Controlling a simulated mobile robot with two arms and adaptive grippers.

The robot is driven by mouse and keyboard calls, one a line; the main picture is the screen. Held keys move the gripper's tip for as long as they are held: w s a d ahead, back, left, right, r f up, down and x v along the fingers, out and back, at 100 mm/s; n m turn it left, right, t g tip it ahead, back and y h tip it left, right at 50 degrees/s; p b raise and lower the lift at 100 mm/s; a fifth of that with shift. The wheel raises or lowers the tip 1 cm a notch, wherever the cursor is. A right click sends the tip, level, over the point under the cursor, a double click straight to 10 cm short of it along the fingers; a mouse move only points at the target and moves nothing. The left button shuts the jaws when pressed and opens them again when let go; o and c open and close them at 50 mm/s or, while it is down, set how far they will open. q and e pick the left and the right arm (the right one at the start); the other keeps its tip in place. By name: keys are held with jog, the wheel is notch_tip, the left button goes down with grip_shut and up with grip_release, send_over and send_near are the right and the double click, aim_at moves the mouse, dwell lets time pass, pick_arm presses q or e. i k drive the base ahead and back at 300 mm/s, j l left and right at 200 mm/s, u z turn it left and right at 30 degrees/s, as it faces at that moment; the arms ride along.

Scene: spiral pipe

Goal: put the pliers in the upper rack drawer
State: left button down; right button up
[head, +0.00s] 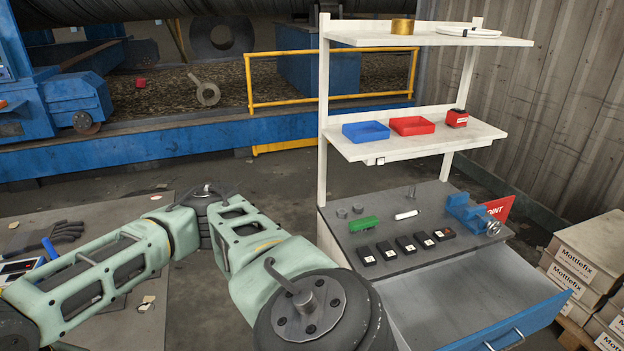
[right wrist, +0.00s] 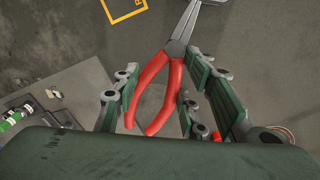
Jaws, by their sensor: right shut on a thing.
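The red-handled pliers (right wrist: 174,80) are in the right wrist view, with their grey jaws pointing up toward the top edge. My right gripper (right wrist: 163,72) is shut on the pliers' handles, with a finger on each side. In the head view a drawer (head: 455,300) with a blue front is pulled open under the grey worktop of the rack (head: 435,195). The visible part of its inside looks empty. Pale green arm links of mine cross the lower left and hide the drawer's left part. Neither gripper shows in the head view.
The worktop holds several black boxes (head: 405,244), a green object (head: 364,224), a white marker (head: 408,215) and a blue vise (head: 466,212). A shelf (head: 400,146) above holds blue and red trays. Stacked cartons (head: 590,250) stand at the right.

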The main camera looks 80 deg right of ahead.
aim_at(408, 322)
jog(key=z, duration=1.8)
jog(key=i+l+z, duration=0.2)
jog(key=l, duration=0.25)
jog(key=l+z, duration=0.25)
jog(key=l, duration=0.2)
jog(key=i+l+z, duration=0.2)
jog(key=l, duration=0.2)
jog(key=i+l+z, duration=0.25)
jog(key=l, duration=0.15)
